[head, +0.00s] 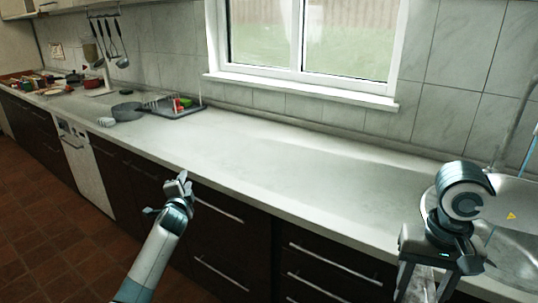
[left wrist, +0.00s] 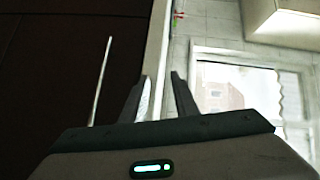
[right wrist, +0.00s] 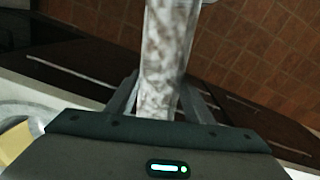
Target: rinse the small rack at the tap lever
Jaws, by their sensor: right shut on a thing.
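My right gripper (head: 425,290) is at the lower right of the head view, in front of the counter edge near the sink. In the right wrist view its fingers (right wrist: 162,105) are shut on a pale, mottled, strip-like thing (right wrist: 168,55). Only part of this thing shows, so I cannot tell if it is the small rack. My left gripper (head: 179,182) is in front of the counter, apart from it. In the left wrist view its fingers (left wrist: 158,95) are spread with nothing between them. A thin grey tap pipe (head: 519,110) rises at the right edge; its lever is not clear.
The steel sink (head: 522,262) is at the right, partly hidden by my right arm. The long pale counter (head: 270,160) is clear in the middle. A dark pan (head: 127,111) and a dish rack (head: 188,111) with red and green things stand farther left. A window is behind.

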